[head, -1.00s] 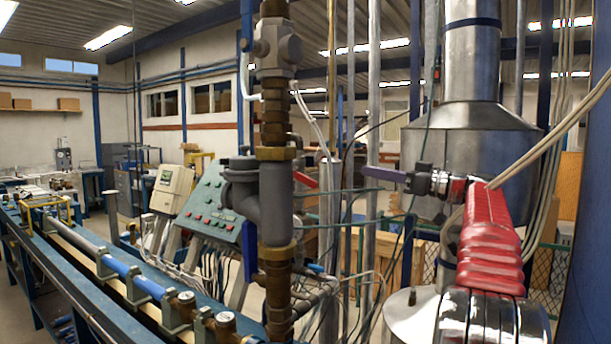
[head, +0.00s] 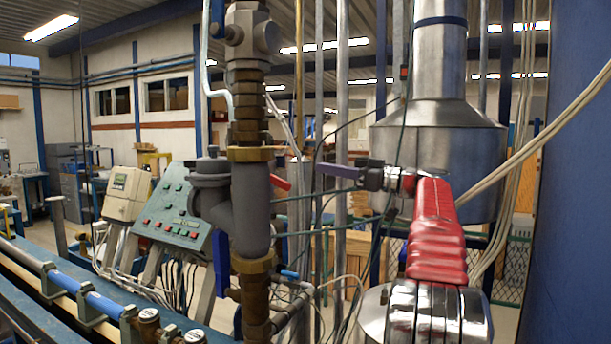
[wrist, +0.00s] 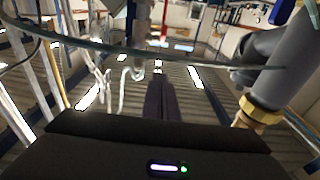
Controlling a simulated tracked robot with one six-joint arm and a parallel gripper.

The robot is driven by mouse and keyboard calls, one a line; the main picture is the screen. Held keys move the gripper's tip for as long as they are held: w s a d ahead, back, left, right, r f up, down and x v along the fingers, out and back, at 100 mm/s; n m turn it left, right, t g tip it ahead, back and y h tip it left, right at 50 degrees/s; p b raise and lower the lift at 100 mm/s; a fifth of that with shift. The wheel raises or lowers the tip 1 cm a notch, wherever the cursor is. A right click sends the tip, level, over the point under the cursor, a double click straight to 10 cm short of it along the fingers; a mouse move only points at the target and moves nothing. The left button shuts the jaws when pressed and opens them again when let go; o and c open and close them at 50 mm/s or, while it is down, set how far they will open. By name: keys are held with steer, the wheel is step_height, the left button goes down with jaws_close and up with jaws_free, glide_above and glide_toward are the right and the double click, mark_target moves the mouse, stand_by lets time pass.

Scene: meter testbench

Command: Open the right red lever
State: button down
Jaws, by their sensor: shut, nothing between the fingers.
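A short red lever (head: 280,183) sticks out to the right of the grey valve body (head: 250,200) on the vertical brass-and-grey pipe in the head view. It slopes down to the right. My gripper (head: 320,168) has dark purple fingers pointing left, their tips a little right of the lever and slightly higher, with a visible gap in the picture. The fingers are together and hold nothing. In the wrist view my gripper (wrist: 157,80) also shows shut. The depth between tips and lever is unclear.
Grey pipe with a brass nut (wrist: 250,108) stands close on the right in the wrist view. A thin green hose (head: 318,194) crosses below my fingers. A green control panel (head: 172,212) stands left of the pipe. A blue column (head: 565,200) is at far right.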

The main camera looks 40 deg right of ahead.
steer(key=r, duration=0.1)
glide_above(291, 184)
steer(key=s, duration=0.2)
steer(key=shift+w+f, duration=0.3)
steer(key=shift+f, duration=0.35)
steer(key=shift+w+f, duration=0.25)
steer(key=shift+f, duration=0.35)
steer(key=shift+w+f, duration=0.3)
steer(key=shift+f, duration=0.35)
steer(key=shift+f, duration=0.1)
